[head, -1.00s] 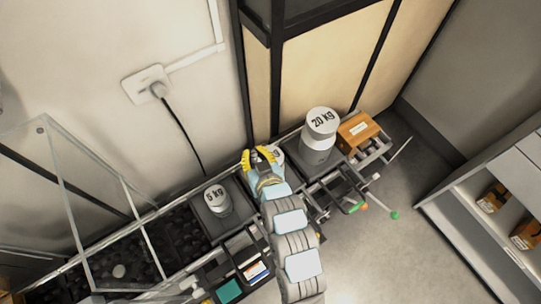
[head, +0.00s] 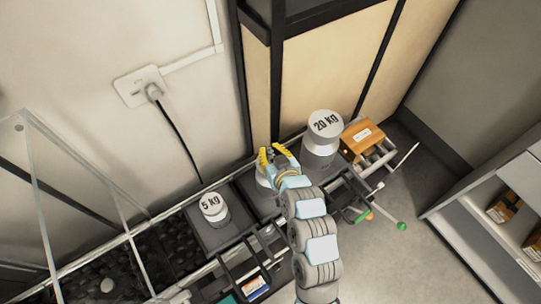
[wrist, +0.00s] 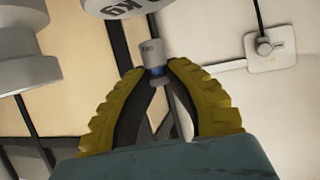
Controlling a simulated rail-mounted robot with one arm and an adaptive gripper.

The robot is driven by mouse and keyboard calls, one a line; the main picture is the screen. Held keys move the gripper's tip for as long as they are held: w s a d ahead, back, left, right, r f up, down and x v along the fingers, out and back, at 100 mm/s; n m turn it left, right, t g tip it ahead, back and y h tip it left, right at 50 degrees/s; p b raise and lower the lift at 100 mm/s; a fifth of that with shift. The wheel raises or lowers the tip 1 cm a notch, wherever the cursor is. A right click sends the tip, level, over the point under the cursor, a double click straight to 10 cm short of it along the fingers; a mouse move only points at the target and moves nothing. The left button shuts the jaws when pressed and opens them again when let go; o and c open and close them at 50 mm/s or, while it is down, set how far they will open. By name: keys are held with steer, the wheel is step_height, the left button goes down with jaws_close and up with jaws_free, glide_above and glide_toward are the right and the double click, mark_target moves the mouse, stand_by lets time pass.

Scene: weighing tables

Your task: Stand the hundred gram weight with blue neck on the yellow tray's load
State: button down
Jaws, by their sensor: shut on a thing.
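My gripper (head: 273,152) has yellow padded fingers and is in front of the wall panels in the head view. In the wrist view my gripper (wrist: 154,72) is shut on a small grey metal weight (wrist: 152,50) with a blue neck (wrist: 156,71). The fingertips close around its neck, and its body sticks out beyond them. The held weight is too small to make out in the head view. I cannot pick out the yellow tray in either view.
A 5 kg weight (head: 213,208) and a 20 kg weight (head: 323,132) stand on dark platforms. A pale weight (head: 262,176) is partly hidden under my gripper. An orange-brown box (head: 362,139) sits at the right end. A wall socket (head: 142,87) has a hanging cable.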

mark_target(271, 158)
steer(key=shift+f, duration=1.6)
steer(key=shift+w, duration=0.1)
steer(key=shift+f, duration=0.2)
steer(key=c, duration=1.1)
jaws_free()
steer(key=shift+r, duration=0.1)
